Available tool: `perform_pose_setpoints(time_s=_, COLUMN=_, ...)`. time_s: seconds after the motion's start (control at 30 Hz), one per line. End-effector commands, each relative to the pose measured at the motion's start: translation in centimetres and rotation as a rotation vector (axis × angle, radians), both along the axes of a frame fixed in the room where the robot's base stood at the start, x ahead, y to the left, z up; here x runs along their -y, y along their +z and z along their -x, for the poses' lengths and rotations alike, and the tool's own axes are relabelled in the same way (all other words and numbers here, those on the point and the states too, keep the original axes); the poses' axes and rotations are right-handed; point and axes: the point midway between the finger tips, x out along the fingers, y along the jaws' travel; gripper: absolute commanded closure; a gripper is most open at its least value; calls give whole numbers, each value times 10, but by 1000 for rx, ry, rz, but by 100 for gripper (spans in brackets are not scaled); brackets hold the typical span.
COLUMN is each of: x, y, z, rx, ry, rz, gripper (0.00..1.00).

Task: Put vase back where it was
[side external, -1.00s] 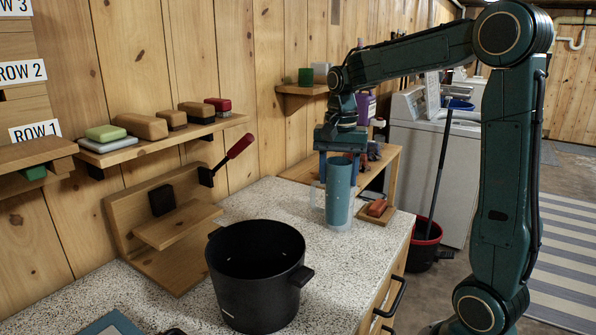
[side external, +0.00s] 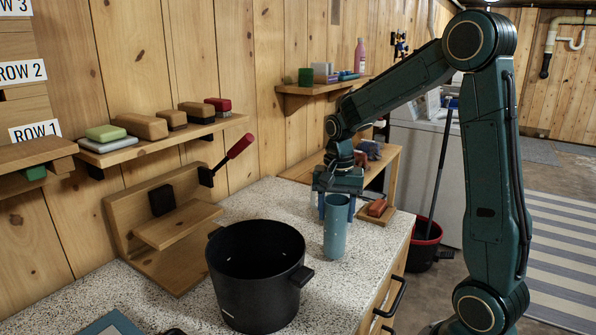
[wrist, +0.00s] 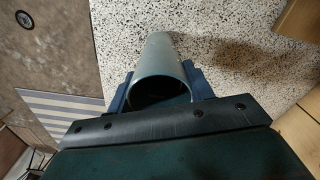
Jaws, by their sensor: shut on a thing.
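The vase, a light blue cylinder (side external: 336,236), is upright over the speckled counter, behind and right of the black pot. My gripper (side external: 338,208) points down and is shut on the vase near its upper part, with a blue finger on either side. The wrist view shows the vase (wrist: 162,62) between my fingers (wrist: 160,90), its dark round opening towards the camera. I cannot tell for sure whether its base touches the counter.
A black pot (side external: 256,280) stands at the front of the counter (side external: 285,205). A red item on a small wooden board (side external: 376,212) lies right of the vase. A wooden stand (side external: 175,235) is at the left. Wall shelves hold blocks and bottles.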

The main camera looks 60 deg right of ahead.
Motion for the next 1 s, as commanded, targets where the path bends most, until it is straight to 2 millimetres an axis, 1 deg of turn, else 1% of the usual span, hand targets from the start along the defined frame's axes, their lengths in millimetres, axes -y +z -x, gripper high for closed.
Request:
perform_pose_setpoints(time_s=0.03, x=0, y=-6, z=0, rx=-1, ry=0, rz=-1, gripper=97)
perform_pose_setpoints(time_s=0.13, x=0, y=-13, z=0, rx=-1, ry=0, rz=-1, gripper=97)
perform_pose_setpoints(time_s=0.6, x=0, y=-17, z=0, rx=1, ry=0, rz=1, gripper=97)
perform_pose_setpoints(time_s=0.63, x=0, y=-17, z=0, rx=0, ry=0, rz=0, gripper=43)
perform_pose_setpoints(time_s=0.67, x=0, y=-17, z=0, rx=0, ry=0, rz=1, gripper=37)
perform_pose_setpoints(time_s=0.7, x=0, y=-17, z=0, rx=0, ry=0, rz=1, gripper=29)
perform_pose_setpoints(time_s=0.73, x=0, y=-17, z=0, rx=0, ry=0, rz=0, gripper=27)
perform_pose_setpoints(time_s=1.0, x=0, y=-17, z=0, rx=1, ry=0, rz=1, gripper=27)
